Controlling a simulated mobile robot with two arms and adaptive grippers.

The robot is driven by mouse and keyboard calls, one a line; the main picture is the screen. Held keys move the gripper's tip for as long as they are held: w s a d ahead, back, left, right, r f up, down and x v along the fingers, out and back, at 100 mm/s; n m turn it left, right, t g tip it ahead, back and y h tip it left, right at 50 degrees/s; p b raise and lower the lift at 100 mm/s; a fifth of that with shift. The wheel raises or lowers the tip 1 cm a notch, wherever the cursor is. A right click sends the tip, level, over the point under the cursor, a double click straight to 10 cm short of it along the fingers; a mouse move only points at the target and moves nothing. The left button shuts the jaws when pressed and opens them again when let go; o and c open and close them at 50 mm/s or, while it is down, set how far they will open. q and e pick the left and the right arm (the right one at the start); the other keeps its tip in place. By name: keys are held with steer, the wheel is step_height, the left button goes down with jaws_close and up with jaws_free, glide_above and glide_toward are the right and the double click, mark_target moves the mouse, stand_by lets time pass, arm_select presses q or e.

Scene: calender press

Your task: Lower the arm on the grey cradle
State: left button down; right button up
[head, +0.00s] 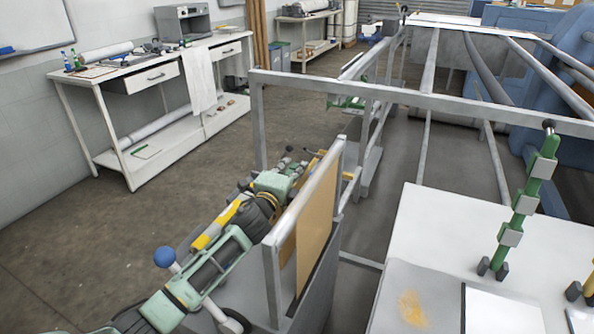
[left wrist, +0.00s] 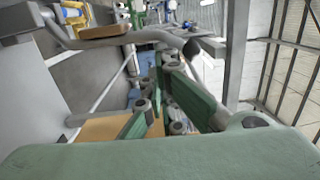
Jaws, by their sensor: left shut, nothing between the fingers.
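The grey cradle (head: 272,275) is a grey frame with a tan panel, seen in the lower middle of the head view. I cannot tell for sure which part is its arm. In the left wrist view, a bent grey bar (left wrist: 150,36) with a dark end and a wooden piece crosses just ahead of the fingers. My left gripper (head: 302,166) is low behind the cradle's upright panel, partly hidden. In the left wrist view its green fingers (left wrist: 165,78) are shut with nothing between them. Contact with the bar cannot be told. My right gripper is not in view.
A long grey rail frame (head: 400,98) runs behind and right of the cradle. A white table (head: 430,230) with a green upright fixture (head: 520,205) stands at right. A white workbench (head: 140,82) stands at the left wall. The floor between is clear.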

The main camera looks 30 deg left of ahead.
arm_select(q)
steer(key=a+r+n+p, duration=0.3)
steer(key=a+n+p, duration=0.3)
steer(key=a+n, duration=0.3)
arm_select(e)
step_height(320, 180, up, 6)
arm_select(q)
steer(key=s+a+f+n+b, duration=0.1)
steer(key=a+f+n+b, duration=0.5)
steer(key=a, duration=0.5)
steer(key=shift+a+f+n+g+h, duration=0.3)
steer(key=shift+a+n, duration=0.05)
steer(key=shift+n, duration=0.25)
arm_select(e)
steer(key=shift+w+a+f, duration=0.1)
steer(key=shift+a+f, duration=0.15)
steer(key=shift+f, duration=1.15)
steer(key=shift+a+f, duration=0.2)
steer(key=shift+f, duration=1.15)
arm_select(q)
steer(key=shift+s, duration=0.1)
